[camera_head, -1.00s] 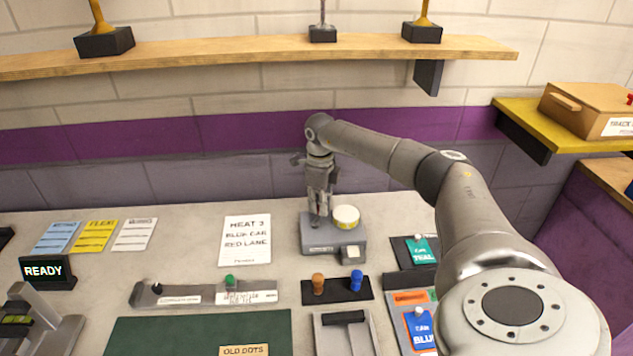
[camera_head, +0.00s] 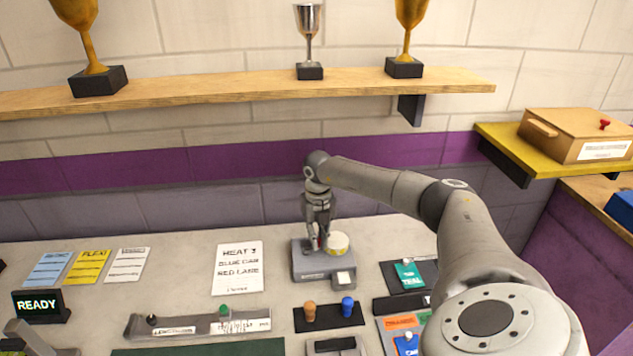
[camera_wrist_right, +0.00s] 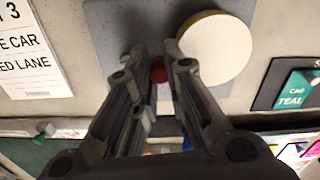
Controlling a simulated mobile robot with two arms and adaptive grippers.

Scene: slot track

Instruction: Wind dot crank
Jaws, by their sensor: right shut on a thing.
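A grey dot machine (camera_head: 325,268) stands on the bench, with a round cream disc with a yellow rim (camera_head: 338,243) on top and a small pale block at its front right. In the wrist view the disc (camera_wrist_right: 215,52) lies right of my fingers, on the grey plate (camera_wrist_right: 112,25). My right gripper (camera_head: 318,244) points down at the machine, just left of the disc. It is shut on a red knob (camera_wrist_right: 158,73), seen between the fingers in the wrist view (camera_wrist_right: 157,62); I take this as the crank's handle. The crank arm is hidden.
A heat card (camera_head: 238,268) lies left of the machine. A black holder with orange and blue pegs (camera_head: 328,316) stands in front, and a teal card (camera_head: 408,275) lies to the right. A shelf with trophies (camera_head: 240,92) hangs above; a READY display (camera_head: 40,305) stands left.

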